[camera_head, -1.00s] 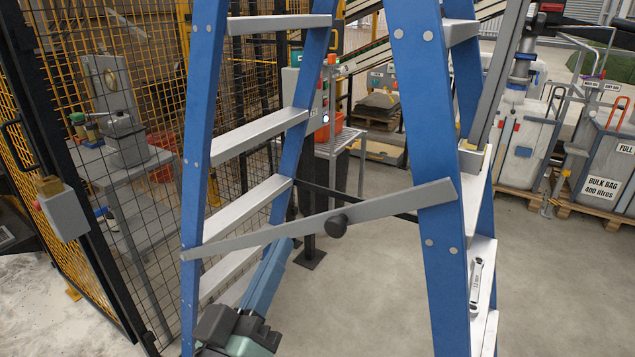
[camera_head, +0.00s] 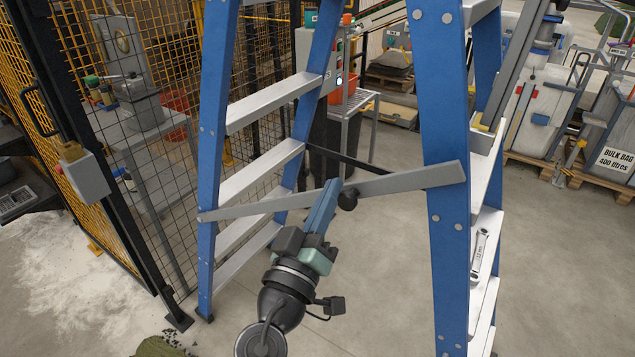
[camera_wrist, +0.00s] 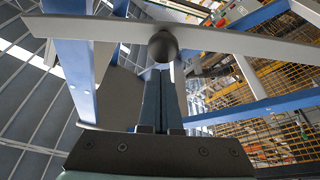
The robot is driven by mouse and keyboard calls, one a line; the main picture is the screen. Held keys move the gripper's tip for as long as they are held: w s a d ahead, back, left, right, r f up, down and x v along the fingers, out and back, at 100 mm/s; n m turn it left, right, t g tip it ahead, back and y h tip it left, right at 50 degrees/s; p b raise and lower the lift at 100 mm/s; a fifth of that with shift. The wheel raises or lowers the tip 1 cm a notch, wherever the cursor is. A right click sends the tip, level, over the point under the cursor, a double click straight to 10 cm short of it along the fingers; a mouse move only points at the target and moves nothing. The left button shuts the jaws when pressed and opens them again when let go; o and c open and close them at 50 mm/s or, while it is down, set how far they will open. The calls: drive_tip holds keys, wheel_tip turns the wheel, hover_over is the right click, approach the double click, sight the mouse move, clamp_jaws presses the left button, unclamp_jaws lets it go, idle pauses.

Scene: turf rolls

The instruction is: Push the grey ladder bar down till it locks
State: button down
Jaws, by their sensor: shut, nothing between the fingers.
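The grey ladder bar (camera_head: 410,181) runs between the blue legs of the stepladder (camera_head: 448,120), slanting up to the right. A dark round knob (camera_head: 348,198) sits near its middle. My gripper (camera_head: 333,184) is shut and empty. In the head view its long blue fingers cross the bar just left of the knob; I cannot tell whether they touch it. In the wrist view the bar (camera_wrist: 250,45) crosses the top, and my fingertips (camera_wrist: 161,72) end just below the knob (camera_wrist: 163,45). Whether the bar is locked cannot be told.
A spanner (camera_head: 480,250) lies on a step of the ladder's right side. A yellow mesh fence (camera_head: 30,70) with a black frame stands at the left, near white powder on the floor. A small grey table (camera_head: 350,100) stands behind the ladder.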

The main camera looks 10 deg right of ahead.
drive_tip(key=shift+s+d+f, duration=0.1)
drive_tip(key=shift+s+f, duration=0.05)
drive_tip(key=shift+f, duration=0.2)
drive_tip(key=s+d+f+m+h+b, duration=0.1)
drive_tip(key=s+d+f+m+b, duration=0.1)
drive_tip(key=f+b, duration=0.9)
drive_tip(key=s+d+f+m+g+h+b, duration=0.1)
drive_tip(key=s+d+f+m+b, duration=0.2)
drive_tip(key=f+b, duration=0.8)
drive_tip(key=s+d+f+m+g+h+b, duration=0.1)
drive_tip(key=f+m+b, duration=0.3)
drive_tip(key=f+b, duration=0.7)
drive_tip(key=shift+s+d+f+m+h+b, duration=0.4)
drive_tip(key=shift+s+d+b, duration=0.45)
drive_tip(key=shift+b, duration=4.85)
wheel_tip(320, 180, up, 6)
drive_tip(key=p, duration=0.4)
drive_tip(key=b+v, duration=0.1)
drive_tip(key=v, duration=0.9)
drive_tip(key=shift+s+a+f+b, duration=0.15)
drive_tip(key=shift+s+a+b, duration=0.05)
drive_tip(key=shift+b, duration=0.2)
